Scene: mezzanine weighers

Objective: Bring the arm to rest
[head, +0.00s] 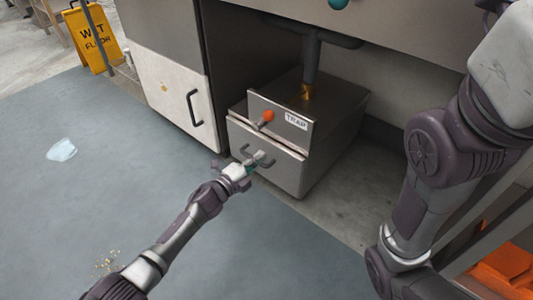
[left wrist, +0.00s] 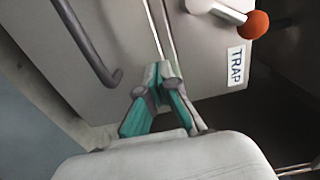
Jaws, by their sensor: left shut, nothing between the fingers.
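My left arm reaches forward from the lower left in the head view. Its gripper (head: 260,159) is in front of the lower front of a steel box labelled TRAP (head: 285,168), close to the box's dark bar handle. In the left wrist view the fingertips (left wrist: 165,72) are together with nothing between them, and the handle (left wrist: 88,42) is to their left, apart from them. I cannot tell whether the fingertips touch the box front. My right arm (head: 440,150) shows as links at the right; its gripper is out of view.
An orange-knobbed lever (head: 267,117) sticks out of the box; its knob shows in the left wrist view (left wrist: 257,24). A cabinet with a pale door (head: 170,88) stands left of the box. A yellow wet-floor sign (head: 92,38) is at the back left. Open floor lies left.

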